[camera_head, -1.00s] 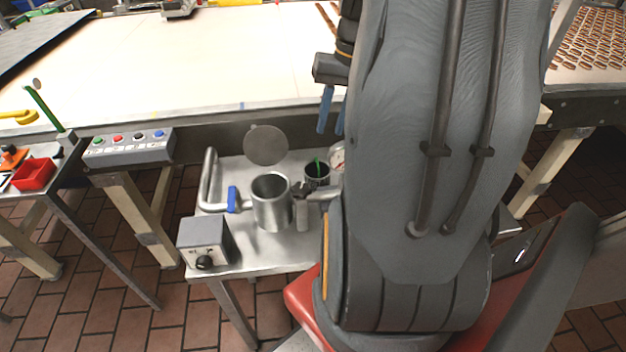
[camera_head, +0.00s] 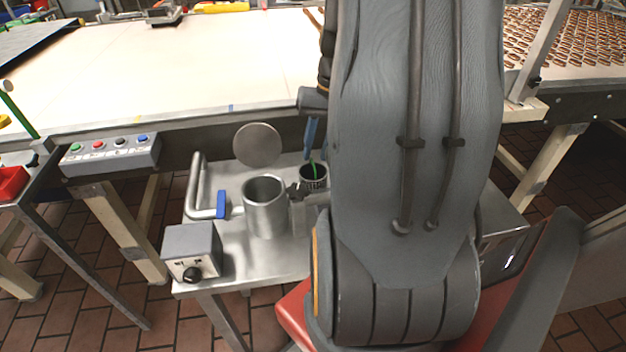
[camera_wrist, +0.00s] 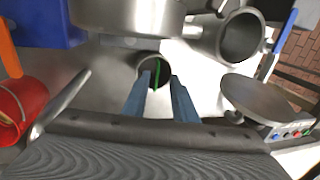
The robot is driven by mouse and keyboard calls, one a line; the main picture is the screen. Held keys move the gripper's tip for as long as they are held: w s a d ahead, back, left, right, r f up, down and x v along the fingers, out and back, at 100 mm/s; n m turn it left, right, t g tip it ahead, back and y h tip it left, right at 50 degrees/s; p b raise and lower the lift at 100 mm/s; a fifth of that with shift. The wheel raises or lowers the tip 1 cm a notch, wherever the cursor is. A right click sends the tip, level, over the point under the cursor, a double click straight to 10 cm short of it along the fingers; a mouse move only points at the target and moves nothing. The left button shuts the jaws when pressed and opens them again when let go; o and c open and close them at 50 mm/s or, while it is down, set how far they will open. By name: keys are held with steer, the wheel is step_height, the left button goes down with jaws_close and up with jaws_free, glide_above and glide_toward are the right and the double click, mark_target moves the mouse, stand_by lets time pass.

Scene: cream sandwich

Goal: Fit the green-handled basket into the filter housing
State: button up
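The green-handled basket (camera_head: 319,183) is a small dark round cup on the steel cart, with its thin green handle standing up. It also shows in the wrist view (camera_wrist: 149,66). The filter housing (camera_head: 265,214) is an open steel cylinder left of the basket, with its round lid (camera_head: 257,145) swung up. In the wrist view the housing (camera_wrist: 242,38) is right of the basket, and its lid (camera_wrist: 258,98) is nearer. My gripper (camera_wrist: 158,80) is open above the basket, with the green handle between its blue fingers. The fingers (camera_head: 310,150) reach close to the handle in the head view. My arm hides the cart's right part.
A grey control box (camera_head: 193,250) with a black knob stands at the cart's front left. A bent steel pipe with a blue lever (camera_head: 221,204) is left of the housing. A button panel (camera_head: 112,155) and the pale conveyor (camera_head: 180,70) lie beyond. A red bucket (camera_wrist: 15,110) shows in the wrist view.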

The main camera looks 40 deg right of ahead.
mark_target(314, 174)
steer(key=shift+w+a+f+p, duration=0.15)
steer(key=shift+f+p, duration=0.2)
steer(key=shift+f, duration=1.65)
jaws_close()
